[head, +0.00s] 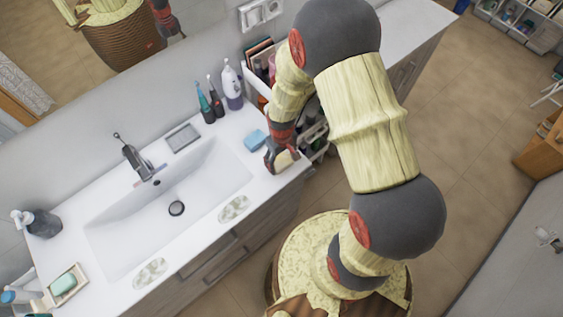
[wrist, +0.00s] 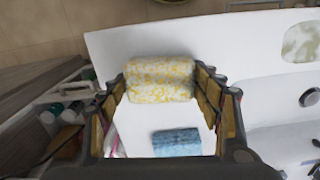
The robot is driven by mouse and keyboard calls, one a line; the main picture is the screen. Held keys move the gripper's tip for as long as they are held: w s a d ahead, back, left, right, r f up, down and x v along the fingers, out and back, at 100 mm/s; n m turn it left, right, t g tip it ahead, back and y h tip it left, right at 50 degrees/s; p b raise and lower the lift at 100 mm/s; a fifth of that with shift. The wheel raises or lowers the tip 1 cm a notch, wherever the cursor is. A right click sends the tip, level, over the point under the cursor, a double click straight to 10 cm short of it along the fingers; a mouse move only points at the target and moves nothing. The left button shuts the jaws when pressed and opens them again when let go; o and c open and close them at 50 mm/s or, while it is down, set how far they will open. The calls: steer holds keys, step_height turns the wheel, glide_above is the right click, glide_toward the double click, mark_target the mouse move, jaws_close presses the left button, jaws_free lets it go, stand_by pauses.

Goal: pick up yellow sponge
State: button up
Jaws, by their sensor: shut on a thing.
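The yellow sponge is a white-and-yellow speckled block. In the wrist view the yellow sponge (wrist: 160,79) lies between the two fingers of my gripper (wrist: 160,88), which is shut on its two ends. In the head view my gripper (head: 281,160) is at the right end of the white sink counter, low over its surface, with the pale sponge (head: 284,159) partly hidden by the fingers. I cannot tell whether the sponge touches the counter.
A blue sponge (head: 255,140) lies on the counter close by; it also shows in the wrist view (wrist: 177,142). Bottles (head: 232,86) stand by the wall. A cart (head: 314,136) with cosmetics is right of the counter. The sink basin (head: 165,205) is to the left.

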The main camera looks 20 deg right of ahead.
mark_target(281, 160)
steer(key=shift+c, duration=0.6)
steer(key=shift+r, duration=0.1)
steer(key=shift+r, duration=0.25)
step_height(281, 160, up, 2)
steer(key=shift+w+r, duration=0.1)
steer(key=shift+r, duration=0.05)
steer(key=s+a+r, duration=0.3)
steer(key=s+r, duration=0.7)
steer(key=s, duration=0.4)
steer(key=shift+a+p, duration=0.15)
steer(key=shift+p, duration=0.2)
steer(key=shift+w, duration=0.1)
